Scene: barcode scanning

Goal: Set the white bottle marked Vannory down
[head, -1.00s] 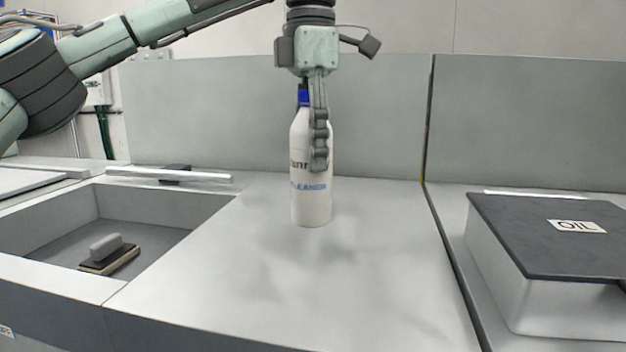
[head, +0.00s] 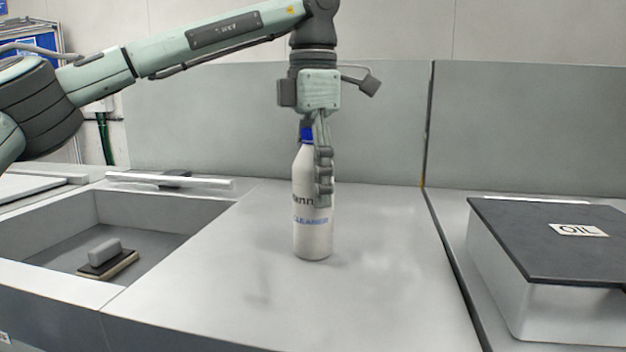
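The white bottle (head: 306,236) stands upright over the middle of the grey worktop (head: 215,285). It has a blue cap, and part of its dark lettering and the blue word "CLEANER" show. My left gripper (head: 323,188) points straight down from above and is shut on the bottle. One finger lies across the bottle's right front side and hides part of the label; the other finger is hidden behind it. The bottle's base is at or very close to the worktop; I cannot tell for sure whether it touches. My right gripper is not in view.
A sunken basin (head: 60,227) at the left holds a brush-like block (head: 106,255). A dark-lidded box marked OIL (head: 540,245) stands at the right, beyond a seam. A grey back panel (head: 200,110) rises behind. The worktop around the bottle is clear.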

